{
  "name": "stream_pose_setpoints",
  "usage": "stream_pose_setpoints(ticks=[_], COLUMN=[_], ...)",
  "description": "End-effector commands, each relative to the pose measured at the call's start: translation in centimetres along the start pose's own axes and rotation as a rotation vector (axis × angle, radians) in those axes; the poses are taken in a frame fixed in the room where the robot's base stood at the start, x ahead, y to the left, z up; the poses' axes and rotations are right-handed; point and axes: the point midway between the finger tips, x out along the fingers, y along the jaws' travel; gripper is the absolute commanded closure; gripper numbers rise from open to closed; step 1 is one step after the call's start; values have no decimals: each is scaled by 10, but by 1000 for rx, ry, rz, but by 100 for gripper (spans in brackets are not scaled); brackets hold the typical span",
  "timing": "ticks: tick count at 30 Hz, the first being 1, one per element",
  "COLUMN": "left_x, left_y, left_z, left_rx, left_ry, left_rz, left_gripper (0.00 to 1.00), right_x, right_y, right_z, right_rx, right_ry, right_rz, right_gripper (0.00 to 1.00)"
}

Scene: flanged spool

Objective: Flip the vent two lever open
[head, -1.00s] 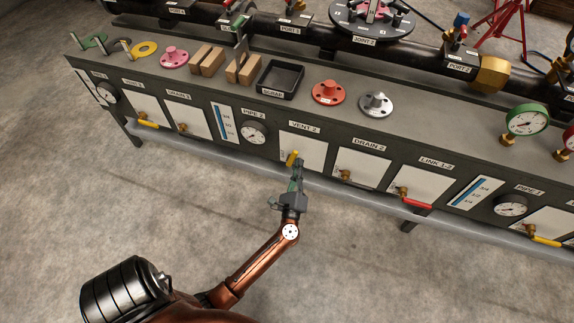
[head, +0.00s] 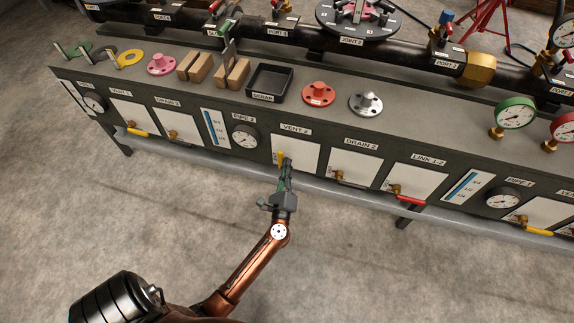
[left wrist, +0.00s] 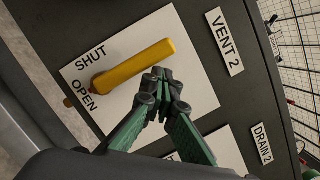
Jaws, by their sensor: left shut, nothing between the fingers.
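The vent two lever (head: 281,157) is a yellow handle on a white panel (head: 305,158) under the VENT 2 label. In the left wrist view the yellow lever (left wrist: 135,66) stands out from its pivot near the SHUT and OPEN words, and its free end points toward the VENT 2 side. My left gripper (head: 287,164) is shut and empty in front of the panel. In the left wrist view its closed fingertips (left wrist: 161,76) are right beside the lever's free end; I cannot tell whether they touch. My right gripper is not in view.
The DRAIN 2 valve (head: 338,175) is to the right, then the red LINK 1-2 lever (head: 410,199). The PIPE 2 gauge (head: 244,137) is to the left. A rail (head: 240,164) runs below the panels. A black tray (head: 269,80) and flanges sit on the bench top.

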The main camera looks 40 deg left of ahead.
Motion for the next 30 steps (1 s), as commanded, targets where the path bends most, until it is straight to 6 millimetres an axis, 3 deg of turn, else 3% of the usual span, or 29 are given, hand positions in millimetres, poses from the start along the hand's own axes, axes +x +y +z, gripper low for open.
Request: stream_pose_setpoints(ticks=[8,11,21,30], left_x=[-4,-17,-88,-118], left_y=[3,3,1,0], left_z=[4,4,-1,0], left_rx=[4,3,2,2], left_ry=[-9,-7,2,0], left_rz=[4,4,2,1], left_gripper=[100,100,100,100], right_x=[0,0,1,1], right_y=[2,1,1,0], right_z=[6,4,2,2], right_rx=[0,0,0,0], right_ry=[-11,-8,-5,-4], right_rz=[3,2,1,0], right_gripper=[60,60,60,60])
